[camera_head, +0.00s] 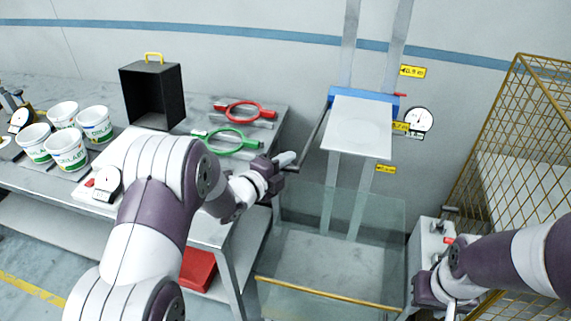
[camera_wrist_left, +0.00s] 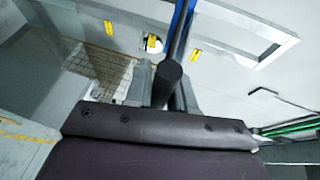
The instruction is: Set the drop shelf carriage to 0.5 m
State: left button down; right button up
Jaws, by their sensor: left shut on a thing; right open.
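The drop shelf carriage is a blue crosspiece (camera_head: 377,98) with a white shelf plate (camera_head: 357,128), on two upright rails. Its small red pointer (camera_head: 401,95) stands between the upper yellow label (camera_head: 412,71), which seems to read 0.9 m, and the middle label (camera_head: 399,127), 0.7 m. A lower yellow label (camera_head: 386,169) is too small to read surely. My left gripper (camera_head: 285,163) is shut on the handle at the end of a dark bar (camera_head: 314,136) from the carriage. The handle's dark end (camera_wrist_left: 168,75) shows in the left wrist view. My right gripper (camera_head: 441,291) is open.
A grey box with a lever (camera_head: 432,243) stands beside my right gripper. A clear-walled bin with a yellow front edge (camera_head: 330,294) lies below the shelf. A round dial (camera_head: 419,119) hangs right of the rails. A yellow mesh cage (camera_head: 530,130) is at right; a cluttered bench (camera_head: 225,232) is at left.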

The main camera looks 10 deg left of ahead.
pick_arm(q)
notch_tip(320, 180, down, 32)
jog(key=b, duration=2.8)
jog(key=c, duration=1.1)
grip_release()
jog(key=shift+o, duration=0.2)
jog(key=p+v, duration=0.1)
jog(key=v, duration=1.1)
jog(key=shift+s+a, duration=0.15)
jog(key=shift+s, duration=0.15)
jog(key=shift+r, duration=0.1)
